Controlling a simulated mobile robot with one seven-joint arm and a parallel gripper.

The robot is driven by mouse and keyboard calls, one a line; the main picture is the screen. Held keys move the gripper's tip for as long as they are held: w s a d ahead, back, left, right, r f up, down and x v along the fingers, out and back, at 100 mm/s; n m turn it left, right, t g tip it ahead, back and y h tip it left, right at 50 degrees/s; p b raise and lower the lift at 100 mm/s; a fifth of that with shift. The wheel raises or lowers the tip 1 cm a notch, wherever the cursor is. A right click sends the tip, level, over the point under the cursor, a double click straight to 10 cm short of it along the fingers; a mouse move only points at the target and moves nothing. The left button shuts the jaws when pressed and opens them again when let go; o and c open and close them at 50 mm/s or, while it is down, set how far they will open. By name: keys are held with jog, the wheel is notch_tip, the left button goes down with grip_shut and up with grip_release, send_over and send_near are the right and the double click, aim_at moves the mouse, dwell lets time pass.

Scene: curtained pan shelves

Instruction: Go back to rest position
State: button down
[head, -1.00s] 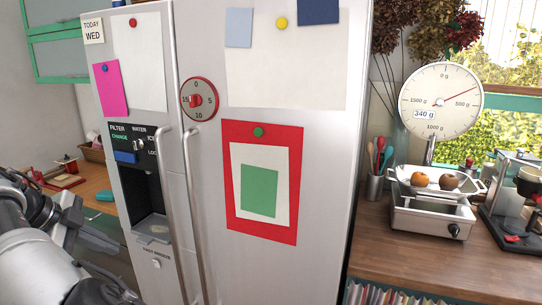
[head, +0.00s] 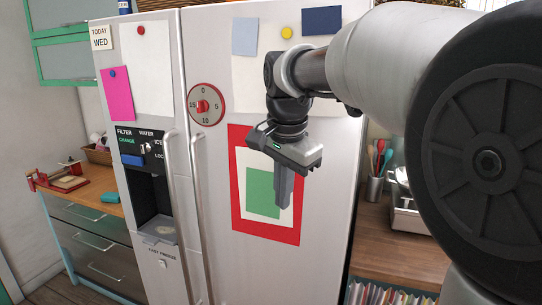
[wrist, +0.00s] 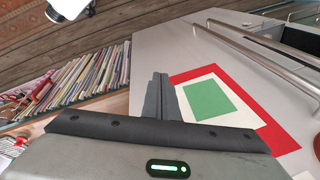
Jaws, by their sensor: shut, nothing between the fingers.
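My gripper (head: 283,205) hangs in front of the fridge door, fingers pointing down, shut and empty. In the head view it overlaps the red-bordered picture (head: 237,212) with a green centre. In the wrist view my gripper's fingers (wrist: 159,82) show together at the middle, with the same picture (wrist: 277,128) to their right. The gap between the fingers and the door is hard to judge. My arm comes in from the right and hides much of the right side of the head view.
The fridge (head: 310,150) has two long handles and a red dial (head: 206,104). A wooden counter (head: 400,250) stands right, with a utensil cup (head: 374,188) and books (head: 385,294) below. A left counter (head: 92,190) has drawers. Wooden floor (wrist: 150,25) looks clear.

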jog(key=s+d+f+n+t, duration=0.1)
jog(key=s+d+f+n, duration=0.1)
jog(key=s, duration=0.5)
jog(key=s+d+f+n+p, duration=0.1)
jog(key=s+d+f+n, duration=0.1)
jog(key=s+d+n, duration=0.2)
jog(key=s+d+f+n+t, duration=0.1)
jog(key=s+d+n, duration=0.2)
jog(key=s, duration=0.8)
jog(key=shift+d+f+t, duration=0.3)
jog(key=shift+d+f, duration=0.1)
jog(key=shift+d, duration=0.85)
jog(key=shift+w, duration=0.1)
